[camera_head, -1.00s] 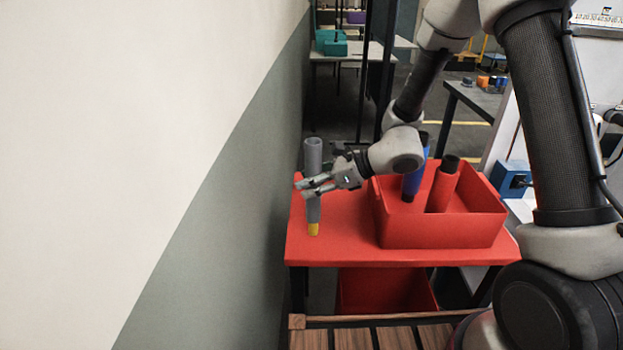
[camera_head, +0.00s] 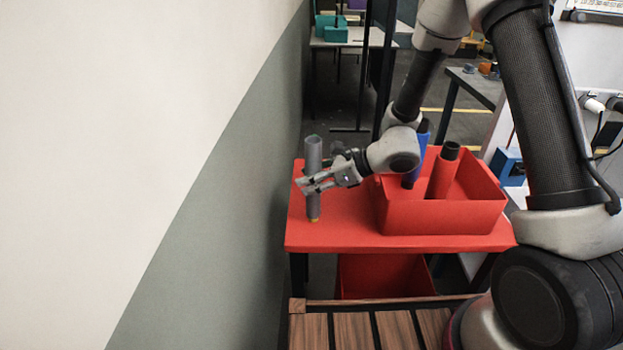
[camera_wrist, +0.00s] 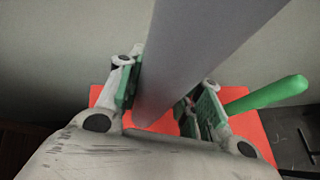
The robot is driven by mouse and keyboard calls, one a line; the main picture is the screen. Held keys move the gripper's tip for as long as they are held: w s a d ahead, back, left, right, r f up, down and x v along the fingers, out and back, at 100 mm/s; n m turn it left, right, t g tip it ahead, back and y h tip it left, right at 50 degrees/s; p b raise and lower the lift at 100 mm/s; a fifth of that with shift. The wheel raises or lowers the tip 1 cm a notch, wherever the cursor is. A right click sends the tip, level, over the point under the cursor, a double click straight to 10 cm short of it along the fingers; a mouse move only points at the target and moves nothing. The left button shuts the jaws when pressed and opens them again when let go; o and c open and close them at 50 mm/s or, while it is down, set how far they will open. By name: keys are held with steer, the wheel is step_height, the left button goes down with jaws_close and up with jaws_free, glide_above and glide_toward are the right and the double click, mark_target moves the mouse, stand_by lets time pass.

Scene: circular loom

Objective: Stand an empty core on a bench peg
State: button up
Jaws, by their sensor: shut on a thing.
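A grey hollow core (camera_head: 313,157) stands roughly upright at the left end of the red bench (camera_head: 345,228). My gripper (camera_head: 311,184) is shut on the core around its middle. A small yellow-orange bit of a peg (camera_head: 313,220) shows just under the core's lower end. The core appears to be around this peg, with its inside hidden. A green rod (camera_wrist: 268,95) sticks up to the right of the fingers, apart from the core.
A red bin (camera_head: 440,215) on the bench holds a blue cored piece (camera_head: 417,160) and a red one (camera_head: 443,175), right of my gripper. A plain wall (camera_head: 220,170) is close on the left. A wooden slatted surface (camera_head: 345,330) is in front.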

steer(key=shift+f, duration=0.2)
steer(key=shift+f, duration=0.1)
steer(key=o, duration=1.2)
steer(key=v, duration=1.2)
